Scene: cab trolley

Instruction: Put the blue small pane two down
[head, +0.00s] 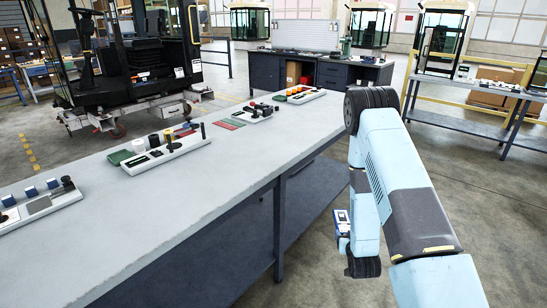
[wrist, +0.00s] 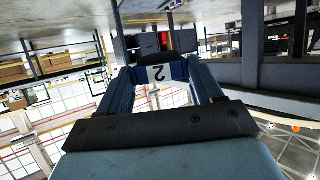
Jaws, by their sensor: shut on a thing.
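The blue small pane two (wrist: 158,73) is in the wrist view, with a white label bearing a dark "2". My gripper (wrist: 160,82) is shut on it, with one finger at each side. In the head view a small blue and white part (head: 341,218) shows at the end of my lowered arm, beside the long bench and apart from it. It looks like the held pane, but my arm hides most of the gripper there.
The long grey bench (head: 230,170) runs along the left, with its front edge near my arm. White trays (head: 165,153) with small parts stand on it, one at the near left (head: 38,205) with blue pieces. Bare bench top lies between them. Another table (head: 465,122) stands at the right.

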